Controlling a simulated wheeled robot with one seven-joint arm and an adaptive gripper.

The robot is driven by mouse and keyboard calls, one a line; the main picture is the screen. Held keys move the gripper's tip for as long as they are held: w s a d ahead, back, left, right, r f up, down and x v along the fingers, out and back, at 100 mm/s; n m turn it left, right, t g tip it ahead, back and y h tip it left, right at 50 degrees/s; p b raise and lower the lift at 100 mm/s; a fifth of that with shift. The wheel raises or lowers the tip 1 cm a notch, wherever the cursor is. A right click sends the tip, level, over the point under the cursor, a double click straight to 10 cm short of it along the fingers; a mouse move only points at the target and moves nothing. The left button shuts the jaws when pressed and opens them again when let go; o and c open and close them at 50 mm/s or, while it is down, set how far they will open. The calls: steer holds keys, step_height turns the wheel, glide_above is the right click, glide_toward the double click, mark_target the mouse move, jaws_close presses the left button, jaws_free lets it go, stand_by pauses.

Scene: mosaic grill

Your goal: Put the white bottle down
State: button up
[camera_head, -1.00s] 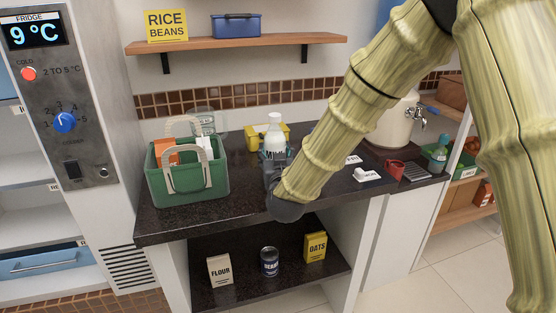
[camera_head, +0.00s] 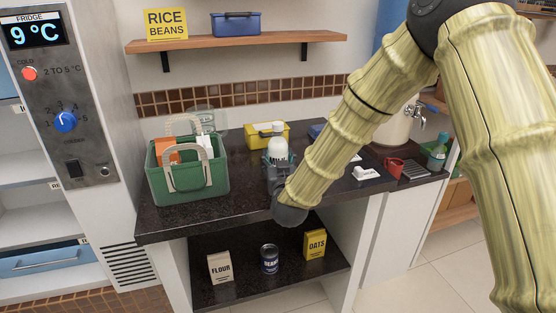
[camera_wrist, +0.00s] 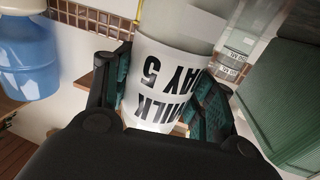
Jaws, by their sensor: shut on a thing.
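The white bottle (camera_head: 278,147) stands upright over the dark countertop (camera_head: 215,217), to the right of the green basket. In the wrist view the bottle (camera_wrist: 165,80) shows a label reading "MILK DAY 5", upside down in the picture. My gripper (camera_head: 278,164) is around the bottle's lower part. In the wrist view my gripper (camera_wrist: 160,100) has its dark green finger pads pressed on both sides of the bottle. The bottle's base is hidden by my gripper, so I cannot tell whether it touches the countertop.
The green basket (camera_head: 190,186) stands close on the left, with a clear jar (camera_head: 210,118) behind it. A yellow box (camera_head: 266,134) is behind the bottle. A red mug (camera_head: 394,166) and a white sign (camera_head: 366,173) are to the right.

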steer(key=shift+f, duration=0.1)
steer(key=o, duration=1.4)
steer(key=s+d+b, duration=0.1)
steer(key=s, duration=1.1)
steer(key=shift+d, duration=0.2)
